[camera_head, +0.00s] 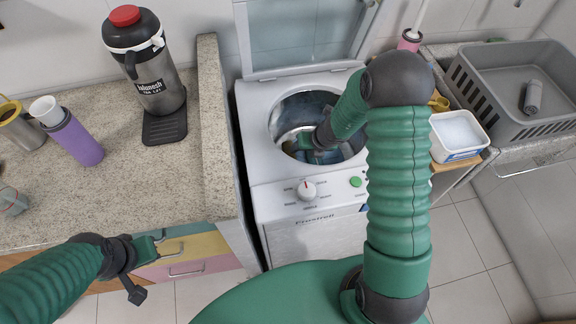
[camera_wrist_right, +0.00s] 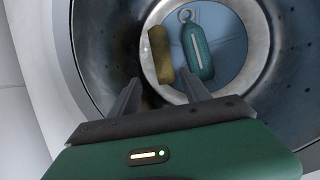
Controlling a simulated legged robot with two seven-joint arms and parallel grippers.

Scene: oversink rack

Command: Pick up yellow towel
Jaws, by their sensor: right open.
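A yellow-brown rolled item, likely the yellow towel (camera_wrist_right: 160,54), lies at the bottom of the washer drum in the right wrist view. A teal item with a ring (camera_wrist_right: 198,50) lies just right of it. My right gripper (camera_wrist_right: 160,80) is open and empty, pointing down into the drum, with the yellow item ahead between its fingertips. In the head view my right gripper (camera_head: 306,143) is inside the washer opening, partly hidden by its arm. My left gripper (camera_head: 150,268) is at the lower left by the drawers; its finger state is unclear.
The white washer (camera_head: 275,205) has its lid raised behind the opening. The drum wall (camera_wrist_right: 95,45) closely surrounds my right gripper. A stone counter (camera_head: 120,195) with a dispenser (camera_head: 155,80) and purple bottle (camera_head: 78,140) is left. A grey basket (camera_head: 490,105) and white container (camera_head: 458,135) are right.

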